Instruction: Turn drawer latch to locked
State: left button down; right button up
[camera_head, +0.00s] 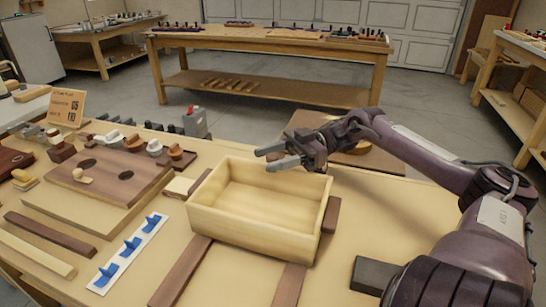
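A pale wooden drawer box (262,229), open at the top and empty inside, sits at the middle of the bench on dark wooden strips. I cannot make out a latch on its visible sides. A small pale wooden turn piece (83,177) lies on a brown board with two dark round holes (127,175) at the left; I cannot tell if it is the latch. My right gripper (265,160) is above the drawer's back edge, pointing left. Its two fingers are apart with nothing between them. My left gripper is not in view.
A white strip with blue hooks (128,250) lies left of the drawer. Wooden knobs (155,148), a grey block with a red top (195,122) and a sign (69,108) stand behind. A dark block (374,274) lies at the front right. The bench right of the drawer is mostly clear.

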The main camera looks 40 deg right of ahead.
jog(key=v, duration=0.6)
jog(key=shift+s+d+p, duration=0.1)
jog(key=shift+d+p, duration=0.2)
jog(key=shift+p, duration=0.1)
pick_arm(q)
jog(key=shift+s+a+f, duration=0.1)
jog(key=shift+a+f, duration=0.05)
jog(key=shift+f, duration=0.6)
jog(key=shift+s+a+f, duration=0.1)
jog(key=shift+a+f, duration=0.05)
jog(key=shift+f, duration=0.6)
pick_arm(e)
jog(key=shift+s+d, duration=0.15)
jog(key=shift+d, duration=0.45)
